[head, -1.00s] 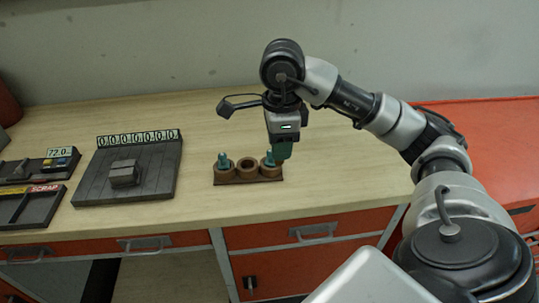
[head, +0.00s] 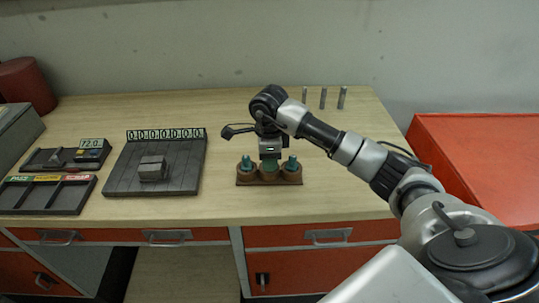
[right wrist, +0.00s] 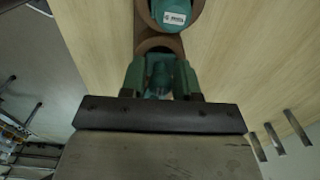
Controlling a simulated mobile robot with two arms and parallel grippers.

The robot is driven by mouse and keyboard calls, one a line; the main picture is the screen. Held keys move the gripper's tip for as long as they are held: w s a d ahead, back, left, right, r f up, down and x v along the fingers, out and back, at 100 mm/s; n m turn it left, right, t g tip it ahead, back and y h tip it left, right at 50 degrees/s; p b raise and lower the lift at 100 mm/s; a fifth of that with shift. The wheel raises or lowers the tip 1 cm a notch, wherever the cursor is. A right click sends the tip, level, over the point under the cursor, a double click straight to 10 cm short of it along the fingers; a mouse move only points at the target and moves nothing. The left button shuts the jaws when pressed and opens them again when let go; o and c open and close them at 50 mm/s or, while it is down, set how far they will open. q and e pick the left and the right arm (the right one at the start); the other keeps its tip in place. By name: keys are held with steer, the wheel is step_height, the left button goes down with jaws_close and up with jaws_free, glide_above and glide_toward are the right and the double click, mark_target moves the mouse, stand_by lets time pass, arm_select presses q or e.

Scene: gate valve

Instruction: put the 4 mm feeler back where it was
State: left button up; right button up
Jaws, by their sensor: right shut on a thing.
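A brown holder (head: 243,181) with three round sockets stands near the front of the bench. Teal feelers stand upright in its left (head: 246,166) and right (head: 291,165) sockets. My right gripper (head: 269,166) points down at the middle socket, its green fingers low over it. In the right wrist view the fingers (right wrist: 161,80) are shut on a teal feeler (right wrist: 160,72), just at a brown socket ring (right wrist: 157,44). How deep it sits is hidden. Another teal feeler (right wrist: 175,14) has a label too small to read. My left gripper is not in view.
Left of the holder is a dark slotted plate (head: 120,177) with a grey block (head: 152,168) and a row of digit tiles (head: 165,134). Sorting trays (head: 35,197) and a 72.0 display unit (head: 90,144) lie further left. Several metal pins (head: 323,98) stand at the back right.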

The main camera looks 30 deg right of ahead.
steer(key=shift+f, duration=0.2)
steer(key=o, duration=0.5)
steer(key=shift+f, duration=0.1)
steer(key=o, duration=0.4)
steer(key=shift+o, duration=0.2)
steer(key=shift+r, duration=0.3)
steer(key=shift+r+b, duration=0.3)
steer(key=shift+r, duration=0.05)
step_height(320, 180, up, 10)
steer(key=shift+f+b, duration=0.1)
steer(key=shift+b, duration=0.7)
steer(key=shift+r, duration=0.7)
